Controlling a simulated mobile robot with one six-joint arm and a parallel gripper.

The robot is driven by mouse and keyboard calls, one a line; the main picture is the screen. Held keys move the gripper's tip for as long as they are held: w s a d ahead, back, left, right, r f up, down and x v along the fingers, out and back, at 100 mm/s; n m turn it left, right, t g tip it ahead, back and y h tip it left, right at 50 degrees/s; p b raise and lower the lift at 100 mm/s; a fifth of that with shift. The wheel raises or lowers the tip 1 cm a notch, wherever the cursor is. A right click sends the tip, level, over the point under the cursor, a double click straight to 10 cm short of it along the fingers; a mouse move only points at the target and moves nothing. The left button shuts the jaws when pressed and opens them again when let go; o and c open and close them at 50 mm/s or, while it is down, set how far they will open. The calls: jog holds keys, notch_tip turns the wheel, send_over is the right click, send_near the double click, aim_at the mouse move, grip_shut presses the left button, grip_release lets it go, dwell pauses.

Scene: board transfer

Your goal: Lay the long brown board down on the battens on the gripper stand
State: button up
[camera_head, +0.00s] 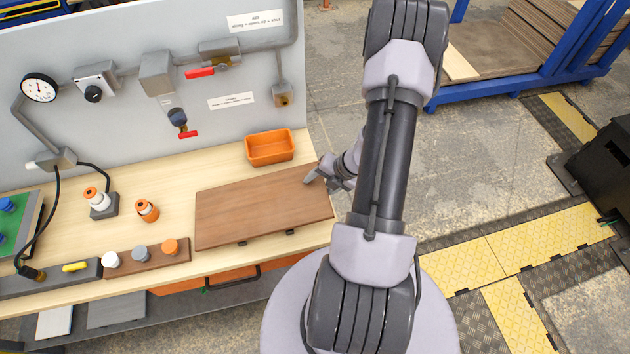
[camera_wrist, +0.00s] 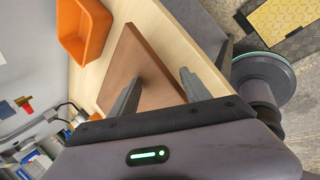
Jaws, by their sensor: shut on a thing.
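The long brown board (camera_head: 262,207) lies flat over the right part of the pale wooden workbench. My gripper (camera_head: 318,177) is at the board's right end and is shut on it. In the wrist view the board (camera_wrist: 128,62) passes between the two fingers of my gripper (camera_wrist: 161,76). Two small dark pieces, possibly battens, show under the board's near edge (camera_head: 242,244). I cannot tell whether the board rests on them or hangs slightly above. No separate gripper stand can be made out.
An orange bin (camera_head: 270,148) stands just behind the board. A grey panel (camera_head: 215,135) with valves rises behind the workbench (camera_head: 180,190). A blue rack (camera_head: 530,78) stands far right.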

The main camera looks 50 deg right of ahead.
jog(key=shift+s+d+r, duration=0.25)
jog(key=shift+s+r, duration=0.15)
jog(key=shift+s, duration=0.25)
jog(key=shift+s+f, duration=0.1)
jog(key=shift+s+d+r+p, duration=0.1)
jog(key=shift+s+r+p, duration=0.2)
jog(key=shift+p, duration=0.1)
jog(key=shift+s+d+r+p, duration=0.2)
jog(key=shift+s+r+p, duration=0.1)
jog(key=shift+s, duration=0.25)
jog(key=shift+s+d+r+p, duration=0.15)
jog(key=shift+s+p, duration=0.15)
jog(key=shift+s, duration=0.25)
jog(key=shift+o, duration=0.2)
jog(key=shift+f, duration=0.15)
jog(key=o, duration=0.5)
jog(key=r+p, duration=0.2)
jog(key=s+r+p, duration=0.1)
jog(key=r+p, duration=0.1)
jog(key=r, duration=0.1)
jog(key=r+p, duration=0.2)
jog(key=p, duration=0.1)
jog(key=shift+s+d+r, duration=0.15)
jog(key=shift+d+r, duration=0.1)
jog(key=shift+r, duration=0.05)
